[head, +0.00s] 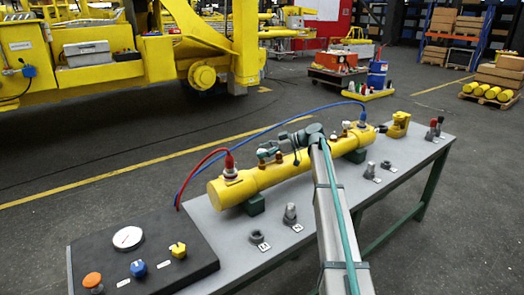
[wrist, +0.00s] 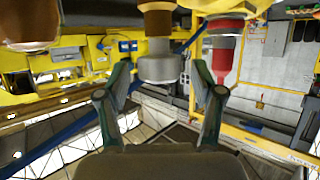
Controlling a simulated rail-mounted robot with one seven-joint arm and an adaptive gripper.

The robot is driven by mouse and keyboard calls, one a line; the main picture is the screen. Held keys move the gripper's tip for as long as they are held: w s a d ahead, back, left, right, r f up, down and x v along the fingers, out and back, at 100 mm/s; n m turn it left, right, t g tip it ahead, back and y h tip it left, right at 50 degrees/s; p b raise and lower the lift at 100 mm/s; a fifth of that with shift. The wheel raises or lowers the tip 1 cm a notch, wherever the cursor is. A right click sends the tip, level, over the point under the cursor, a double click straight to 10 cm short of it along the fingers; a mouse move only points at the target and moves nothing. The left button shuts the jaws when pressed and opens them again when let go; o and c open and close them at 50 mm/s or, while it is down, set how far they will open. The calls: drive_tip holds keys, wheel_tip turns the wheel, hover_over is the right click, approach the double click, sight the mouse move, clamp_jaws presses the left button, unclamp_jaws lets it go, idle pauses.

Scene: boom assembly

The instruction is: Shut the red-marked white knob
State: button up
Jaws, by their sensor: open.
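A yellow cylinder (head: 285,170) lies on supports on the grey bench. A fitting with a white part (head: 231,174) below a red cap stands at its left end, where a red hose joins. I cannot tell whether this is the red-marked white knob. In the wrist view, a red and white fitting (wrist: 222,50) is just right of my right finger. My gripper (head: 272,151) is over the middle of the cylinder in the head view. In the wrist view its fingers (wrist: 161,68) are spread, with a grey, brown-topped piece (wrist: 158,66) between or beyond them; contact is unclear.
Small grey fittings (head: 290,213) stand along the bench front. A blue hose (head: 265,124) arches behind the cylinder.

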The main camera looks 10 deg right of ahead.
drive_tip(key=shift+w+a+f, duration=0.1)
drive_tip(key=shift+a+f, duration=0.05)
drive_tip(key=shift+a, duration=0.2)
drive_tip(key=c, duration=1.1)
drive_tip(key=shift+c, duration=0.2)
